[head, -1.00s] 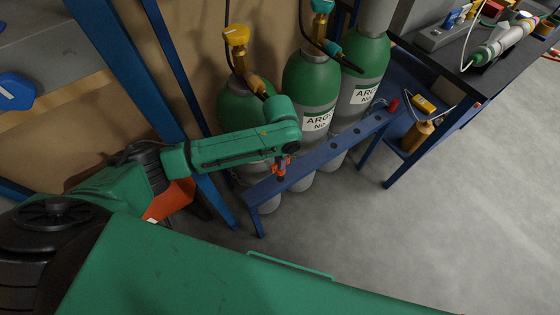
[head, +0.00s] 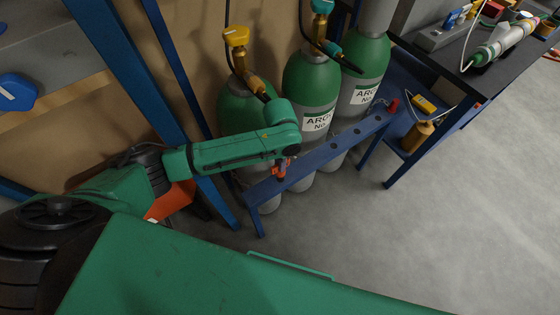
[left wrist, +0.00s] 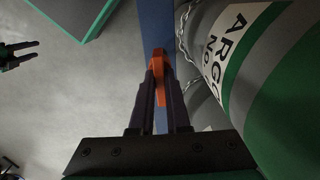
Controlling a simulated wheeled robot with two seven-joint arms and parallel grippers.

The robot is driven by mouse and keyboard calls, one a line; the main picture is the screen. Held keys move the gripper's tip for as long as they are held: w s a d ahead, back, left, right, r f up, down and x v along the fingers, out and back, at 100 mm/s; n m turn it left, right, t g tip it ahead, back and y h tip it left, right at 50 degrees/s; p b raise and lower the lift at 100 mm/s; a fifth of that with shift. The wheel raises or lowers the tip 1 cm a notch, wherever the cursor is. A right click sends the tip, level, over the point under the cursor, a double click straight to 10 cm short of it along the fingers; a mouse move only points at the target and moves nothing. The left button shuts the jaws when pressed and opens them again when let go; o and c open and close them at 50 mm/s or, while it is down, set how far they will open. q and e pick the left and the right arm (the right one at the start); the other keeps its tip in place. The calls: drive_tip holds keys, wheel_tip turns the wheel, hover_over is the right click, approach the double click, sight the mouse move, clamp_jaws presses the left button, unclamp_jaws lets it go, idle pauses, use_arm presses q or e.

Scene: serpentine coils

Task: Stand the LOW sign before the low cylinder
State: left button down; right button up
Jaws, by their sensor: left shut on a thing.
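My left gripper (head: 282,173) is over the blue rail in front of the gas cylinders, shut on a small orange piece. The left wrist view shows this orange piece (left wrist: 158,66) between the fingertips (left wrist: 158,90), above the rail. It may be the LOW sign, but no lettering shows. Three green-and-grey cylinders stand behind the rail: left (head: 236,105), middle (head: 310,78) and right (head: 366,58). My arm partly hides the left one. I cannot tell which is low. My right gripper (left wrist: 30,52) shows at the left wrist view's edge, fingers apart and empty.
The blue rail (head: 335,148) has several holes. A red piece (head: 393,104) stands at its right end. Chains (left wrist: 183,35) hang by the cylinders. A dark workbench (head: 490,62) stands at right, and a blue post (head: 130,75) at left. The grey floor (head: 430,240) is clear.

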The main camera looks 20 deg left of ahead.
use_arm(q)
drive_tip(key=shift+f+b, duration=0.3)
drive_tip(key=shift+f, duration=1.2)
drive_tip(key=shift+f, duration=0.1)
drive_tip(key=shift+s+f, duration=0.1)
drive_tip(key=shift+f, duration=0.55)
drive_tip(key=c, duration=0.8)
unclamp_jaws()
wheel_tip(320, 180, up, 14)
drive_tip(key=shift+r+p, duration=0.25)
drive_tip(key=shift+p, duration=0.3)
